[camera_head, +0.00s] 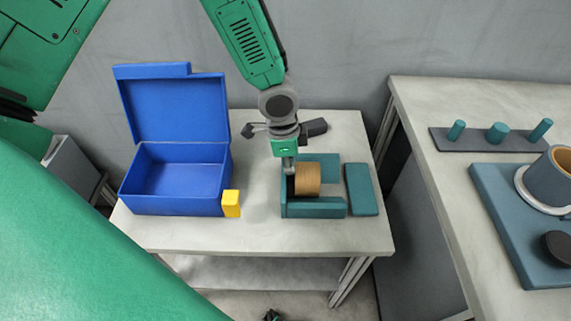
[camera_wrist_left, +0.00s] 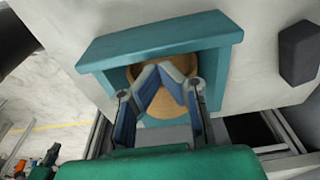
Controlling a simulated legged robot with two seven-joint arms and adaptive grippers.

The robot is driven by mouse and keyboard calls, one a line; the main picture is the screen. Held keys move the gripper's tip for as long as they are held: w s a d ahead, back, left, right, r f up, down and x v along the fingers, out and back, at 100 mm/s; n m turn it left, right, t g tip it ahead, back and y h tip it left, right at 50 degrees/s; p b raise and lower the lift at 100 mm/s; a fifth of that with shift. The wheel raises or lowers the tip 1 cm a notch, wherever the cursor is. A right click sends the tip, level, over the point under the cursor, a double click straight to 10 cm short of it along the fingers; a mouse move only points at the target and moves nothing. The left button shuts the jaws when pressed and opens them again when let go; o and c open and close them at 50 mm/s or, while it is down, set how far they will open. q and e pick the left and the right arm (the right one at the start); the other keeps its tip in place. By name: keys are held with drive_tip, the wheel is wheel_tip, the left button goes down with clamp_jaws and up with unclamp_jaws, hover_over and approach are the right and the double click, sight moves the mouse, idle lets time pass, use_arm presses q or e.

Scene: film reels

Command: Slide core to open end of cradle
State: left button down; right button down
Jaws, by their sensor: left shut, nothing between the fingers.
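The brown cylindrical core (camera_head: 308,180) lies in the teal cradle (camera_head: 318,208), between its front and back walls. The cradle's right side looks open in the head view. My left gripper (camera_head: 289,170) reaches down from above at the core's left end, by the cradle's left wall. Its fingers are shut and empty. In the left wrist view the closed fingertips (camera_wrist_left: 164,72) overlap the core (camera_wrist_left: 182,64), with the cradle (camera_wrist_left: 160,42) around it. I cannot tell whether they touch the core. My right gripper is not seen.
A separate teal block (camera_head: 361,190) stands just right of the cradle. A blue box (camera_head: 175,205) with its lid up and a yellow block (camera_head: 231,203) are to the left. Another table (camera_head: 420,110) at the right holds a pegged plate (camera_head: 480,140) and a teal base (camera_head: 500,215).

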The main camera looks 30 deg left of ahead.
sight(313, 169)
use_arm(q)
drive_tip(key=shift+w+d, duration=0.35)
drive_tip(key=shift+d, duration=0.5)
drive_tip(key=shift+w+d+p, duration=0.3)
drive_tip(key=shift+w+d, duration=0.15)
drive_tip(key=shift+d, duration=0.1)
drive_tip(key=shift+w+d, duration=0.5)
drive_tip(key=shift+d, duration=0.4)
drive_tip(key=shift+s+a+p, duration=0.35)
drive_tip(key=shift+s+a, duration=0.05)
drive_tip(key=shift+a, duration=0.3)
drive_tip(key=shift+s+a+p, duration=0.3)
drive_tip(key=shift+s+a, duration=0.1)
drive_tip(key=shift+a, duration=0.25)
wheel_tip(313, 169, up, 6)
drive_tip(key=p, duration=0.6)
drive_tip(key=shift+r, duration=0.1)
